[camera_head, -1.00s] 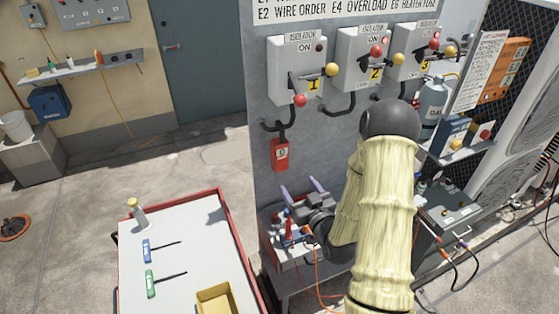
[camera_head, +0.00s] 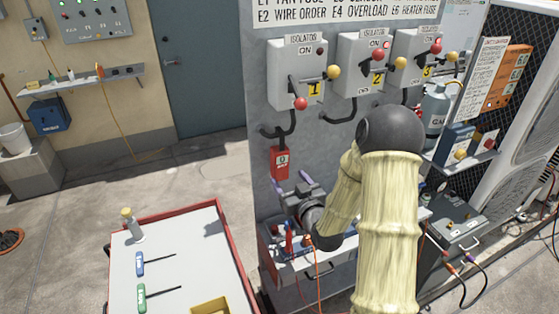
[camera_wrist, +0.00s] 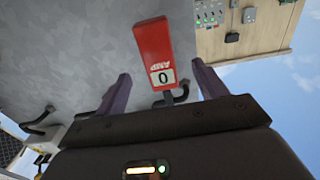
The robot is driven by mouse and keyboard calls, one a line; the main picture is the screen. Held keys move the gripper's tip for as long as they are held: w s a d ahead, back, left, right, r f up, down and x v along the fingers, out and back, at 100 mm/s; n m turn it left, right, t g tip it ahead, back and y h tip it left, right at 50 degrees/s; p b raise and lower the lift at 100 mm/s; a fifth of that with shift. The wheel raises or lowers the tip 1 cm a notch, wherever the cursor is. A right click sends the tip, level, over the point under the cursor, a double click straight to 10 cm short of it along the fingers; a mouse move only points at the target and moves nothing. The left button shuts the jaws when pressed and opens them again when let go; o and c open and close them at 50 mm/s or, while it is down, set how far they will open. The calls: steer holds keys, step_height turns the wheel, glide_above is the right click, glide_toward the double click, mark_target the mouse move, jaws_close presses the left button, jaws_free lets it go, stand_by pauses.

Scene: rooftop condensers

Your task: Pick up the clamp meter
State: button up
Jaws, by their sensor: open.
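The clamp meter (camera_head: 280,162) is a small red block with a pale display, hanging on the grey wall panel below the first isolator. In the wrist view the meter (camera_wrist: 153,45) shows upside down, with "AMP" and a "0" on its display. My gripper (camera_head: 291,182) is open, with its two purple fingers just below the meter in the head view. In the wrist view the gripper's fingers (camera_wrist: 161,70) stand to either side of the meter's display end, apart from it. A dark hook-like piece shows beyond that end.
Three isolator boxes (camera_head: 296,74) with levers and black conduits sit above on the panel. A narrow shelf (camera_head: 290,268) with small tools lies below my gripper. A gas bottle (camera_head: 434,108) is at the right.

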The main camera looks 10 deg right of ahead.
mark_target(282, 169)
steer(key=shift+w+a+r+p, duration=0.15)
steer(key=shift+w+p, duration=0.1)
steer(key=shift+w, duration=0.4)
steer(key=shift+w+a+p, duration=0.15)
steer(key=shift+w+p, duration=0.05)
steer(key=shift+w, duration=0.8)
steer(key=w+p, duration=0.2)
steer(key=w, duration=0.1)
steer(key=w+p, duration=0.1)
steer(key=shift+w+a+f, duration=0.2)
steer(key=shift+w+a, duration=0.05)
steer(key=shift+a, duration=0.1)
steer(key=shift+w+a+f, duration=0.1)
steer(key=shift+w, duration=0.2)
steer(key=shift+c, duration=0.4)
steer(key=c, duration=1.1)
